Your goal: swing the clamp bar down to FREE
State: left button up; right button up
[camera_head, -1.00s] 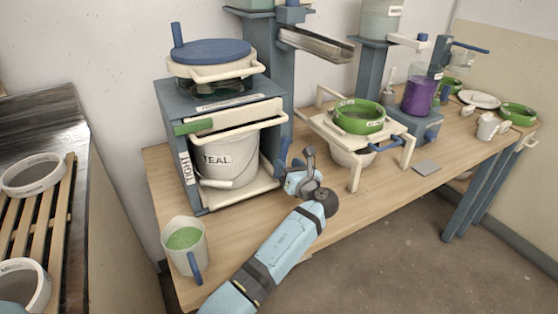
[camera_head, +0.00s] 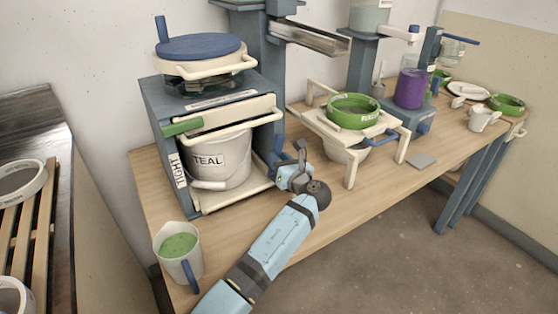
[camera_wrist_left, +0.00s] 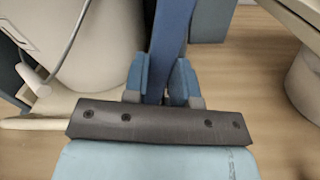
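A blue-grey frame (camera_head: 158,115) on the wooden table has a label TIGHT (camera_head: 180,170) on its left post. A cream bar (camera_head: 225,128) with a green grip (camera_head: 183,127) at its left crosses above the bucket marked TEAL (camera_head: 215,168). I cannot tell which part is the clamp bar, and no FREE label is readable. My left gripper (camera_head: 290,160) is at the frame's right side, beside a blue bar (camera_head: 278,148). In the left wrist view this blue bar (camera_wrist_left: 172,30) runs between the closely spaced fingers (camera_wrist_left: 160,85), apparently gripped. My right gripper is out of view.
A jug of green glaze (camera_head: 178,247) stands at the table's front left. A cream stand (camera_head: 352,170) with a green ring (camera_head: 353,110) is to the right of my gripper. A blue-lidded pot (camera_head: 200,62) sits on the frame. The floor in front is clear.

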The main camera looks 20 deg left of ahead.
pick_arm(q)
grip_shut()
jog(key=shift+w+d+f+n, duration=0.1)
jog(key=shift+w+d+n, duration=0.15)
jog(key=shift+n, duration=0.5)
jog(key=shift+w+d+n, duration=0.15)
jog(key=shift+w+n, duration=0.15)
jog(key=shift+n, duration=0.45)
jog(key=o, duration=0.7)
grip_release()
jog(key=shift+o, duration=0.2)
